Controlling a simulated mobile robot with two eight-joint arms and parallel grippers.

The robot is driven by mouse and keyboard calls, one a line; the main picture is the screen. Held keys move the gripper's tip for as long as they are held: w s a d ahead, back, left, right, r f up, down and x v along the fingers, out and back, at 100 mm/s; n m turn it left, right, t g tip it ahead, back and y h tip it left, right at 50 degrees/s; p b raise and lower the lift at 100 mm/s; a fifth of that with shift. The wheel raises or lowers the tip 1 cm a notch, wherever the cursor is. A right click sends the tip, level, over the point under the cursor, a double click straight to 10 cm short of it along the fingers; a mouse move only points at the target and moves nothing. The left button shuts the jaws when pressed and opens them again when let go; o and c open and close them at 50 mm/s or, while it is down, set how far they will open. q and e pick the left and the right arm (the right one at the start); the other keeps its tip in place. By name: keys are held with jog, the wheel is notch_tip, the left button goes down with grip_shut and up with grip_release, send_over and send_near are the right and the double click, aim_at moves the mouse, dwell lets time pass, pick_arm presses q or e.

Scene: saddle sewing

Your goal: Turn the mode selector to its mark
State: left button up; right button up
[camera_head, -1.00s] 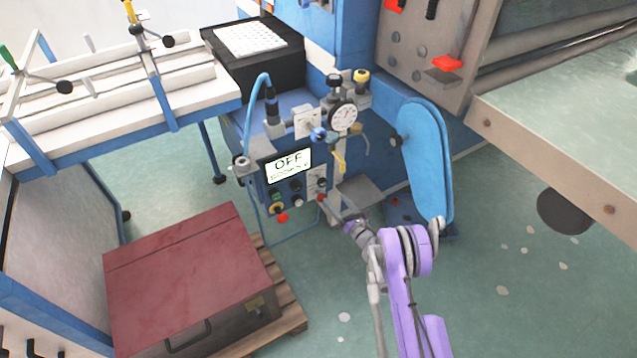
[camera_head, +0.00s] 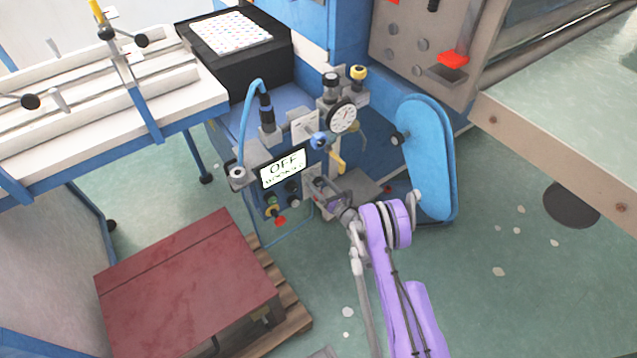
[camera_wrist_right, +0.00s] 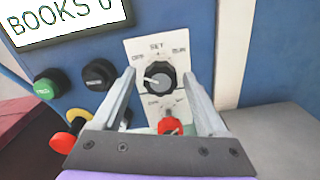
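The mode selector (camera_wrist_right: 158,79) is a black round knob on a pale plate marked OFF, SET and RUN. Its white pointer line points left, toward the OFF side. My right gripper (camera_wrist_right: 159,76) is open, with one finger on each side of the knob; I cannot tell whether either finger touches it. In the head view my right gripper (camera_head: 326,192) is at the lower right of the control panel and hides the selector. My left gripper is not in view.
Green (camera_wrist_right: 47,83) and black (camera_wrist_right: 99,75) buttons lie to the left. A dial gauge (camera_head: 342,116) and a blue guard (camera_head: 427,158) stand nearby. A dark red box (camera_head: 185,285) is at lower left.

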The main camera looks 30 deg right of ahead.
grip_shut()
